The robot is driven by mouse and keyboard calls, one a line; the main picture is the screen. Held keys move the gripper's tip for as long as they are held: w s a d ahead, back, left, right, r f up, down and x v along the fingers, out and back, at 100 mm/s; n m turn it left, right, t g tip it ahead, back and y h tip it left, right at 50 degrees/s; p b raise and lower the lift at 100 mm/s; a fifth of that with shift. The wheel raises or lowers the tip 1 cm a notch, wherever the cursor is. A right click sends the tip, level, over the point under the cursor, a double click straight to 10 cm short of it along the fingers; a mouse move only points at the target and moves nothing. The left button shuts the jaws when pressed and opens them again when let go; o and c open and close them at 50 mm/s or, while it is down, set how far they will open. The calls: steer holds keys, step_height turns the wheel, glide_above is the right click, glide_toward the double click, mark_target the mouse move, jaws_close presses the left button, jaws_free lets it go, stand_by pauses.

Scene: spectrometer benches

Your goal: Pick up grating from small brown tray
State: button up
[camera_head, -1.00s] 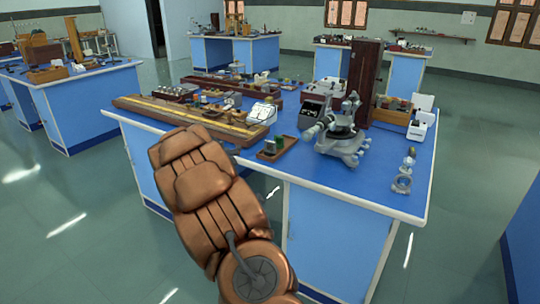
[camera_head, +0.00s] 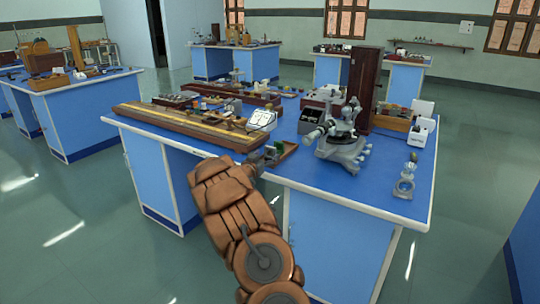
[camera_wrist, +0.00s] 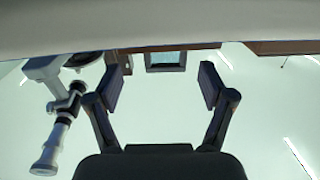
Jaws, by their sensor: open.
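The small brown tray (camera_head: 289,151) lies near the front edge of the blue-topped bench, left of the spectrometer. A small greenish thing (camera_head: 277,146), probably the grating, stands at the tray, partly hidden by my gripper (camera_head: 268,157). In the wrist view the dark-framed grating (camera_wrist: 165,59) with a bluish pane shows ahead, roughly centred between the fingers of my gripper (camera_wrist: 163,86). The fingers are spread on either side, with nothing held. A brown strip, likely the tray (camera_wrist: 133,50), shows behind the grating.
The grey spectrometer (camera_head: 342,145) stands right of the tray; its telescope (camera_wrist: 56,140) shows at left in the wrist view. A long wooden bench with a scale (camera_head: 190,123) lies left of the tray. A tall dark wooden box (camera_head: 365,85) stands behind the spectrometer.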

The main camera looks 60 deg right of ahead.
mark_target(269, 150)
steer(key=d, duration=0.1)
steer(key=w+d, duration=0.1)
steer(key=d, duration=0.1)
steer(key=shift+d+r, duration=0.1)
steer(key=shift+r, duration=0.1)
steer(key=shift+w+d+f, duration=0.1)
steer(key=shift+d, duration=0.55)
steer(key=c, duration=1.3)
